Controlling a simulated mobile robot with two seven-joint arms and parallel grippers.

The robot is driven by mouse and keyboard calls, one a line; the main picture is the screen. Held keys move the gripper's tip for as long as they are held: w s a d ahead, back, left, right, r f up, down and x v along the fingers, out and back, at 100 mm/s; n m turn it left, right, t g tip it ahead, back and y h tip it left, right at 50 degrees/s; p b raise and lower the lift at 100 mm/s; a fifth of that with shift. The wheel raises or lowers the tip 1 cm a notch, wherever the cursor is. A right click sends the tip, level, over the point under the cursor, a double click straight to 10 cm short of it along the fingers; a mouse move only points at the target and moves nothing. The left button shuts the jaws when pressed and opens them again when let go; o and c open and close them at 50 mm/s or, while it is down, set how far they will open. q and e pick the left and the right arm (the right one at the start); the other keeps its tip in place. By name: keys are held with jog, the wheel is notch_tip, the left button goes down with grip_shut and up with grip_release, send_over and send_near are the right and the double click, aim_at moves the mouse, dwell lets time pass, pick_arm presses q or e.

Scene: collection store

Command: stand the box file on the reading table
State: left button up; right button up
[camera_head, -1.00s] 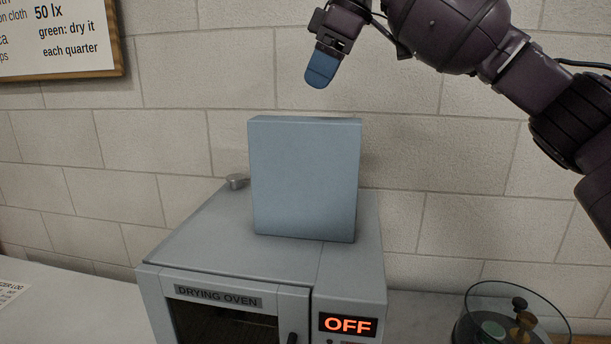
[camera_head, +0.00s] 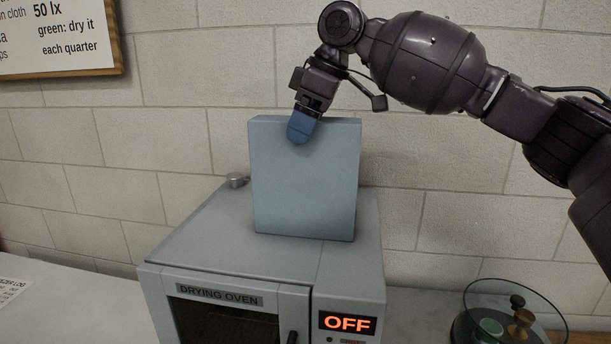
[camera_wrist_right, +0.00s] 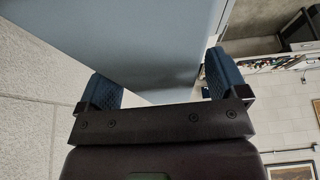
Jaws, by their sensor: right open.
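The box file (camera_head: 305,190) is a pale blue-grey upright box standing on top of the drying oven (camera_head: 215,235). My right gripper (camera_head: 301,130) is at the top edge of the box file, with one blue fingertip in front of its upper face in the head view. In the right wrist view, the blue fingers of the gripper (camera_wrist_right: 162,88) are apart, and the box file (camera_wrist_right: 150,40) lies between and beyond them. The gripper is open; I cannot tell whether a finger touches the box. My left gripper and the reading table are not in view.
The oven's display (camera_head: 347,323) reads OFF. A small metal knob (camera_head: 237,181) is on the oven top's back left. A round glass-covered item (camera_head: 513,318) stands on the counter at right. A brick wall (camera_head: 160,120) is close behind, with a framed notice (camera_head: 60,38).

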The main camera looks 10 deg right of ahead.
jog(key=shift+x, duration=0.8)
jog(key=shift+f, duration=0.15)
grip_shut()
dwell(0.3)
